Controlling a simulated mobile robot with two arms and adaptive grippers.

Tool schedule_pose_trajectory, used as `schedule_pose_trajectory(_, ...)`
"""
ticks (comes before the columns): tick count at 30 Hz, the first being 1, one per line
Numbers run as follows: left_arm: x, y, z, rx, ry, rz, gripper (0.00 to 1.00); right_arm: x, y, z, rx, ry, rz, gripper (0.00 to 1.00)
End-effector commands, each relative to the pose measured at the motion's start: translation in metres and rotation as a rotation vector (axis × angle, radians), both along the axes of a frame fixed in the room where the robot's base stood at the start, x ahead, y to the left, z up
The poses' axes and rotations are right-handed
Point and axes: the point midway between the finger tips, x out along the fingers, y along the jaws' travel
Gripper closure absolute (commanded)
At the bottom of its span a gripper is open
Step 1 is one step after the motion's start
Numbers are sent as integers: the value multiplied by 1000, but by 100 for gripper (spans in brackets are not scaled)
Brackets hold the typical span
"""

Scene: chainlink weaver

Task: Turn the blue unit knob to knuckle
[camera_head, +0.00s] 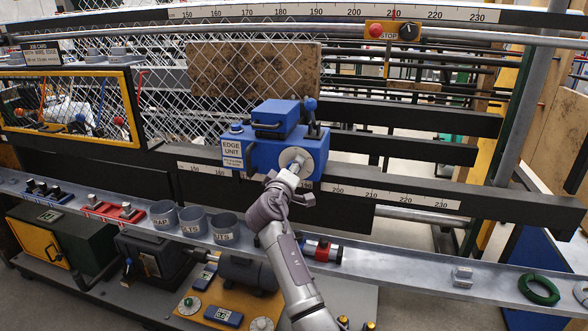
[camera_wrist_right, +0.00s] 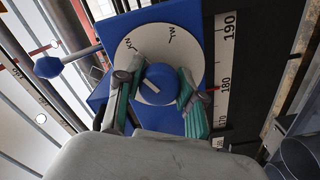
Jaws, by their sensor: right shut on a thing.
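The blue edge unit (camera_head: 300,152) sits on the black rail in front of the chainlink mesh. Its pale round dial plate (camera_head: 303,158) faces me and is partly covered by my right gripper (camera_head: 292,172). My right gripper (camera_wrist_right: 154,92) is shut on the knob, one finger on each side. The head view hides the knob. My left gripper is not in view.
A blue ball-ended lever (camera_head: 310,105) stands up from the unit's right side; its ball also shows in the right wrist view (camera_wrist_right: 47,67). Below, a grey shelf holds several grey cups (camera_head: 194,222), a red-and-black part (camera_head: 322,250) and a green ring (camera_head: 539,289).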

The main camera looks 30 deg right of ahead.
Motion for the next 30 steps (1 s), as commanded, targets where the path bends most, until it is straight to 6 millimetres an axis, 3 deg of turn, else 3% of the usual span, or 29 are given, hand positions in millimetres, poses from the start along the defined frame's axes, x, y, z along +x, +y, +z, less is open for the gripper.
schedule_pose_trajectory(2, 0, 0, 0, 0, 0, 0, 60, 0, 0, 1, -1, -3, 1, 97)
schedule_pose_trajectory(3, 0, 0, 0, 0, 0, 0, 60, 0, 0, 1, -1, -3, 1, 59)
schedule_pose_trajectory(7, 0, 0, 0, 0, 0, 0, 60, 0, 0, 1, 0, -3, 1, 37)
schedule_pose_trajectory(19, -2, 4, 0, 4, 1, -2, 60, -4, 5, 0, 1, -2, 2, 36)
schedule_pose_trajectory(30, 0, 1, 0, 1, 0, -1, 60, -50, 60, -1, 3, -2, 3, 36)
